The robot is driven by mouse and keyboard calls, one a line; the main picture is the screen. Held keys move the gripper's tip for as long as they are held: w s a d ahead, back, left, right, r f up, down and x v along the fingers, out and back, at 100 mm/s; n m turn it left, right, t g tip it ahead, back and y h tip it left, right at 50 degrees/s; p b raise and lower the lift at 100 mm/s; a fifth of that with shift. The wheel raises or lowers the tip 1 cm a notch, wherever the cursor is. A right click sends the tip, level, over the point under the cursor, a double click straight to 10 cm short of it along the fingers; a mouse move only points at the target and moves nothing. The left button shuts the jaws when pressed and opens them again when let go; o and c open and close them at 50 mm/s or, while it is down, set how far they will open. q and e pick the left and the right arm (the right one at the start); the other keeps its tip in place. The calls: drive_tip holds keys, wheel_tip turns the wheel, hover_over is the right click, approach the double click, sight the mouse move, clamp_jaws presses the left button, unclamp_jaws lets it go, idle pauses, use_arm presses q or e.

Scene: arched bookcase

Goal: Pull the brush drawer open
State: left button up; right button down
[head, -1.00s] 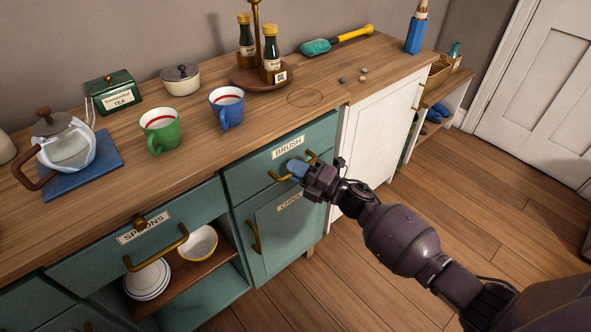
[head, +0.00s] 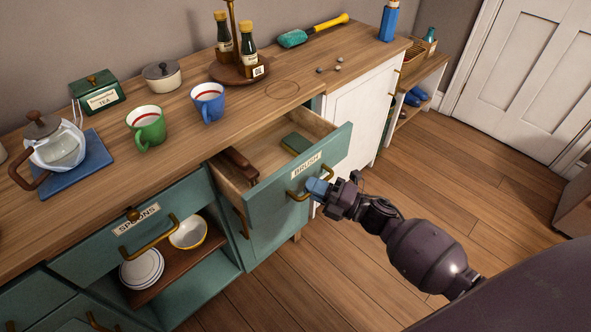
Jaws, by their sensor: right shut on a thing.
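The brush drawer (head: 275,195), teal with a white BRUSH label, stands pulled well out of the counter. My right gripper (head: 316,188) is shut on the brass handle (head: 296,194) at the drawer's front. Its blue fingertips hide part of the handle. My left gripper is not in view.
Below and left are the spoons drawer (head: 95,240), closed, and an open shelf with plates (head: 142,268) and a bowl (head: 188,233). Mugs (head: 207,103), a kettle (head: 55,147) and a bottle stand (head: 240,70) are on the counter.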

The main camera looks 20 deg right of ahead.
drive_tip(key=s+d+p, duration=0.1)
drive_tip(key=s+d, duration=0.3)
drive_tip(key=s, duration=0.7)
drive_tip(key=shift+s+d+p, duration=0.15)
drive_tip(key=shift+s+p, duration=0.15)
drive_tip(key=shift+p, duration=0.05)
drive_tip(key=c, duration=1.2)
unclamp_jaws()
drive_tip(key=shift+v, duration=5.4)
